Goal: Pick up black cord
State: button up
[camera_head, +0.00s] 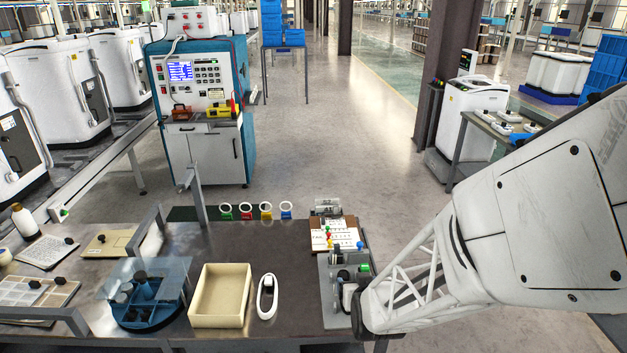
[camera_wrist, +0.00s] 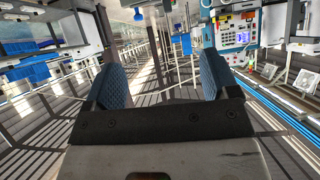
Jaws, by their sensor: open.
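I cannot make out a plainly black cord in either view. A white cord-like loop (camera_head: 267,297) with a small black piece at its upper end lies on the dark table, right of the beige tray. In the wrist view, my gripper (camera_wrist: 162,65) is open, with two blue textured finger pads apart and nothing held between them. That view looks out across the hall, and no cord shows between the fingers. In the head view, my arm comes in from the right, with its lower end beside the table's right part; the fingers cannot be made out there.
On the table (camera_head: 235,241) stand the beige open tray (camera_head: 194,308), a blue holder (camera_head: 146,311) with a clear cover, and a grey fixture (camera_head: 328,288) near my arm. Several coloured rings (camera_head: 246,211) stand at the back edge. A metal post (camera_head: 196,196) rises there.

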notch_tip(320, 180, down, 8)
jog(key=t, duration=0.6)
send_near(350, 313)
jog(key=shift+w+a+f, duration=0.1)
jog(key=shift+w+a, duration=0.05)
jog(key=shift+w, duration=0.45)
jog(key=shift+w, duration=1.3)
jog(key=shift+w, duration=2.6)
jog(key=shift+c, duration=0.2)
